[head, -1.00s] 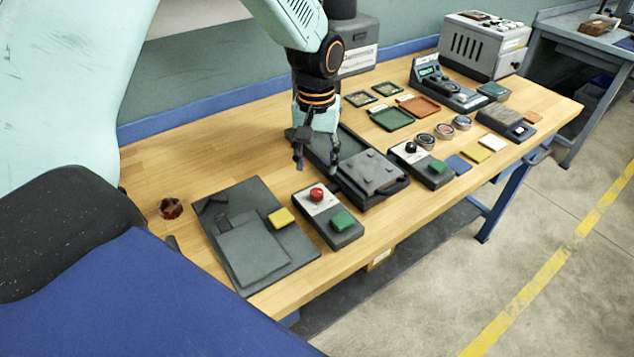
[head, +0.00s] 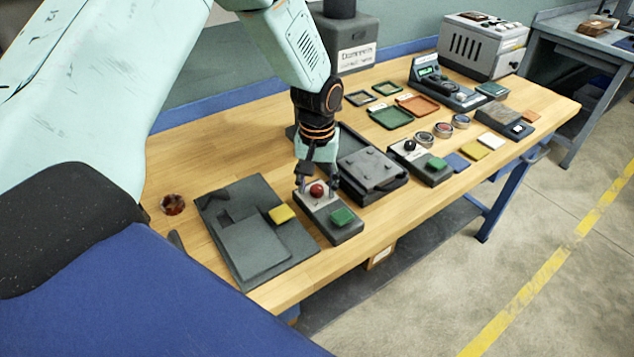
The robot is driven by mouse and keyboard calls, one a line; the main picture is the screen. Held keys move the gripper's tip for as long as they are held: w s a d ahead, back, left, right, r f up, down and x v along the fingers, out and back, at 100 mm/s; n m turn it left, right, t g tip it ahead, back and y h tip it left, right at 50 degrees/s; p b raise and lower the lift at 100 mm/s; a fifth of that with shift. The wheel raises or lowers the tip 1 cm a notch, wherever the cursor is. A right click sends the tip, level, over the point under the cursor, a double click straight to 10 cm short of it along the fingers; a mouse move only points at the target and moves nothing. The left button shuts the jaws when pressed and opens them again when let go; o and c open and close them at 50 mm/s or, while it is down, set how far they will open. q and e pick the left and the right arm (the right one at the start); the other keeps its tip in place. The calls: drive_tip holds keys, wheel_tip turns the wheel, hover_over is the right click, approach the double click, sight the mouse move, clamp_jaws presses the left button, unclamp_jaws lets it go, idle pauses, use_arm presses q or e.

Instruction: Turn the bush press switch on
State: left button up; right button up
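A dark switch box with a pale top plate (head: 312,204) carries a red ball knob (head: 317,190) and a green block (head: 342,216). A similar box has a black ball knob (head: 409,146) and a green block (head: 437,163). I cannot read which one is the bush press switch. My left gripper (head: 318,184) points down at the red knob's box. Its fingers are apart, one on each side of the red knob, and slightly behind it. I cannot tell whether they touch it. My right gripper is out of view.
A dark flat plate with a yellow block (head: 281,214) lies left of the red-knob box. A black case (head: 372,175) stands close on its right. Green and orange trays, small round dials and coloured tiles lie farther right. A brown round item (head: 173,205) is at left.

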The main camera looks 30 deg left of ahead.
use_arm(q)
drive_tip(key=shift+w+a+f, duration=0.25)
drive_tip(key=shift+w, duration=0.05)
drive_tip(key=c, duration=0.4)
drive_tip(key=shift+d, duration=0.1)
drive_tip(key=c, duration=0.3)
drive_tip(key=shift+s+r, duration=0.1)
clamp_jaws()
